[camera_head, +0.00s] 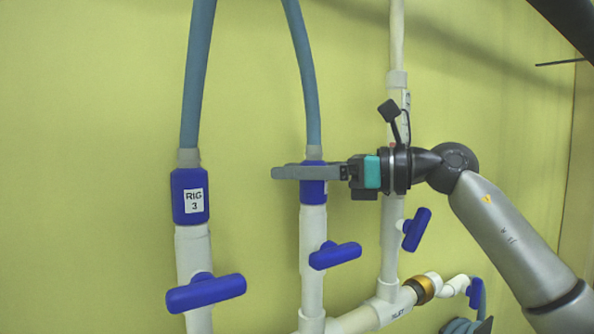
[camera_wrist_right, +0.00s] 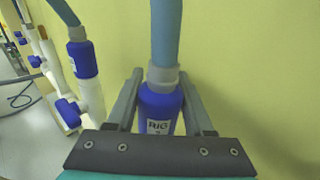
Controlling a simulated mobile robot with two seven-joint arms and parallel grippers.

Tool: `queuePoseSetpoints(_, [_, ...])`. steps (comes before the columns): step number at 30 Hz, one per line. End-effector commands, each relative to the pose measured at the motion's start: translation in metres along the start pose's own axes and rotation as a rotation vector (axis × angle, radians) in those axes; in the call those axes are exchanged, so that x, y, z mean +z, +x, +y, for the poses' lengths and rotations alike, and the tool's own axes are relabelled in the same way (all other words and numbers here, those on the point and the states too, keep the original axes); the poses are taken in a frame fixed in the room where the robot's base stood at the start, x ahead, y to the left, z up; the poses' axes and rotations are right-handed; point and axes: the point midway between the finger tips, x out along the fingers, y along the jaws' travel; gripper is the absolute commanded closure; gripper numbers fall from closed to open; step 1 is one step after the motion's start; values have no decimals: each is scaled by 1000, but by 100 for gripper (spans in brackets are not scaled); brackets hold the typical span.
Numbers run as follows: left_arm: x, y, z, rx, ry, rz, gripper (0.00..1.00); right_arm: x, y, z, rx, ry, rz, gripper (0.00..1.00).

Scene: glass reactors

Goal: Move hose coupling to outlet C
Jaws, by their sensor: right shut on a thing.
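A blue hose coupling (camera_head: 314,194) sits at the top of the middle white pipe (camera_head: 312,230), with a blue-grey hose (camera_head: 303,60) rising from its grey collar. My right gripper (camera_head: 284,172) reaches in from the right and is shut on this coupling near its top. In the right wrist view the coupling (camera_wrist_right: 160,108) stands between both fingers, and its white label is partly visible. Another blue coupling (camera_head: 178,204), labelled RIG 3, sits on the left white pipe (camera_head: 193,246) with its own hose. No outlet letter is readable, so I cannot tell which is outlet C. My left gripper is out of view.
Blue valve handles stick out from the left (camera_head: 206,292), middle (camera_head: 335,255) and right (camera_head: 417,230) pipes. The right pipe (camera_head: 397,50) rises behind my gripper. A brass-coloured fitting (camera_head: 427,289) joins the lower pipe. The yellow wall (camera_head: 90,130) is close behind.

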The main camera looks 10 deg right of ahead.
Motion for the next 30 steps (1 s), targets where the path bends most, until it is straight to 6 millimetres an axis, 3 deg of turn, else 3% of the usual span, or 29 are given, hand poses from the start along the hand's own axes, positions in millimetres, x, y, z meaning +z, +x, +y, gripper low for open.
queuePoseSetpoints(1, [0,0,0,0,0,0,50,-1,0,0,1,1,2,46])
queuePoseSetpoints(10, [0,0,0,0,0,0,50,-1,0,0,1,1,2,13])
queuePoseSetpoints(20, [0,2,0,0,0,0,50,-2,-4,-1,-1,1,4,13])
queuePoseSetpoints(25, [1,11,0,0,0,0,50,-4,-30,-1,-4,0,4,13])
queuePoseSetpoints(30, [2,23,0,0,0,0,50,-4,-72,-2,-6,0,3,13])
